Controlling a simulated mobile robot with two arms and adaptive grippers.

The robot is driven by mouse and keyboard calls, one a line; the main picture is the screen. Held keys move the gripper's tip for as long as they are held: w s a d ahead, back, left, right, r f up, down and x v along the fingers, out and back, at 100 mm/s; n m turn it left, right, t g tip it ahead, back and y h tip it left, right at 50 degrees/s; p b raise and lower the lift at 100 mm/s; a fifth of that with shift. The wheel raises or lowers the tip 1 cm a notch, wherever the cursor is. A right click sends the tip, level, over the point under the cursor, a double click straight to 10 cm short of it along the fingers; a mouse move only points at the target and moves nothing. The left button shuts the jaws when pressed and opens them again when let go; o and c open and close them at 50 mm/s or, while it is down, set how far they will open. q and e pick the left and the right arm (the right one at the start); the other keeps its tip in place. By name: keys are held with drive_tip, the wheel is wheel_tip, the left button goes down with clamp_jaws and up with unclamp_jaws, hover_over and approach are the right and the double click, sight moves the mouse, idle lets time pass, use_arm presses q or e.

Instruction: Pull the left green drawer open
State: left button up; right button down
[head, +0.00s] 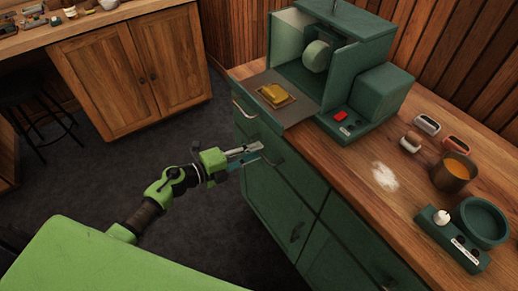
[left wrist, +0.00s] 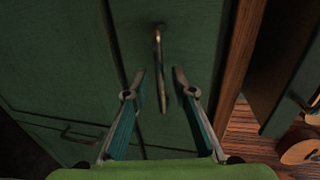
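The left green drawer (head: 288,170) is in the front of the green cabinet, below the wooden counter, and looks closed. Its metal bar handle (head: 273,160) is partly hidden behind my left gripper (head: 259,153). In the left wrist view the handle (left wrist: 159,50) lies ahead, between the two spread fingertips of my left gripper (left wrist: 159,78). The fingers are open and not closed on the bar. I cannot tell whether they touch it. My right gripper is not in view.
A green oven-like machine (head: 375,100) stands on the counter. Its lowered door (head: 292,112) juts out past the counter edge above the drawer, with a yellow block (head: 272,94) on it. A brown cup (head: 453,172) stands further right. Open floor (head: 110,175) lies left of the cabinet.

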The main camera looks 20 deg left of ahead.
use_arm(q)
drive_tip(key=shift+x, duration=1.35)
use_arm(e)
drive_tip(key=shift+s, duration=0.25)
use_arm(q)
clamp_jaws()
drive_tip(key=shift+s+a, duration=0.1)
drive_tip(key=f+v, duration=0.3)
drive_tip(key=v, duration=1)
drive_tip(key=s+f+v, duration=0.1)
drive_tip(key=f+v, duration=0.2)
drive_tip(key=v, duration=1.1)
drive_tip(key=shift+s+a, duration=0.15)
drive_tip(key=shift+a, duration=0.3)
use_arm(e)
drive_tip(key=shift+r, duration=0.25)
use_arm(q)
drive_tip(key=shift+r, duration=0.15)
unclamp_jaws()
